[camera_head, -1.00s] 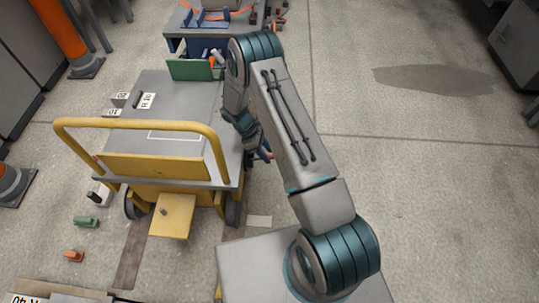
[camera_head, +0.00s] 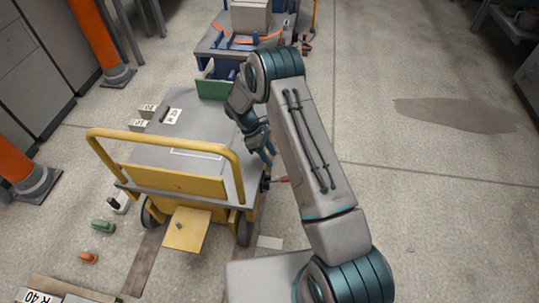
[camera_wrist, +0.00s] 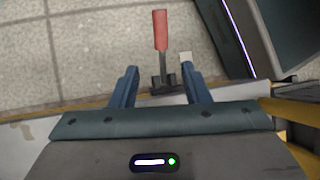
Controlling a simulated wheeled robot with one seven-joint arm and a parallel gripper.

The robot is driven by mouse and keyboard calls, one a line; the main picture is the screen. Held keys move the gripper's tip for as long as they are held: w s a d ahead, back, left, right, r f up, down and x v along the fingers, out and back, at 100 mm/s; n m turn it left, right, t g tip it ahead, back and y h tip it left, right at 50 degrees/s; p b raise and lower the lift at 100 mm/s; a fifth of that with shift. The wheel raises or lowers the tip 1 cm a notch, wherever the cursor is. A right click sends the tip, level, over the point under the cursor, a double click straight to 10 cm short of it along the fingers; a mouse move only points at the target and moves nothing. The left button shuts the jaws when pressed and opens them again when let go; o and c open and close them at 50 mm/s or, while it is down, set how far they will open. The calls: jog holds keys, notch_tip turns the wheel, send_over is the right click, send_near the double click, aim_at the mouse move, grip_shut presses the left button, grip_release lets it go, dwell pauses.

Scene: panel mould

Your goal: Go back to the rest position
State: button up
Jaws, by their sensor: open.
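My gripper (camera_wrist: 160,88) shows in the wrist view with its two blue fingers spread apart. A red-handled lever on a dark clamp base (camera_wrist: 160,30) stands at the cart's edge, in line with the gap between the fingers. I cannot tell its exact distance from the fingertips. In the head view my gripper (camera_head: 266,150) points down beside the right edge of the yellow-railed cart (camera_head: 208,165), partly hidden by my arm. The red handle (camera_head: 281,180) sticks out to the right of the cart there.
A blue cart (camera_head: 240,48) with a grey block stands behind. A green panel (camera_head: 213,89) rises at the yellow cart's far edge. Small green and orange pieces (camera_head: 103,226) lie on the floor at left. Orange posts (camera_head: 98,40) stand at left. The floor at right is open.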

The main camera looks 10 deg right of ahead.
dwell(0.3)
jog(key=s+d+r+m+t+y+p, duration=0.15)
jog(key=r+p, duration=0.25)
jog(key=r, duration=0.7)
jog(key=s+d+r+m+p, duration=0.1)
jog(key=s+r+m+p, duration=0.2)
jog(key=r, duration=0.9)
jog(key=s+d+r+m+t+y+p, duration=0.15)
jog(key=r+p, duration=0.35)
jog(key=r, duration=0.6)
jog(key=s+d+r+m+t+y+p, duration=0.1)
jog(key=s+r+m+p, duration=0.3)
jog(key=r, duration=0.9)
jog(key=s+d+r+m+t+y+p, duration=0.1)
jog(key=s+r+m+t+p, duration=0.2)
jog(key=s+r+p, duration=0.7)
jog(key=s+r+m, duration=0.1)
jog(key=s+r, duration=0.2)
jog(key=s, duration=0.2)
jog(key=shift+r+p, duration=0.15)
jog(key=shift+p, duration=0.25)
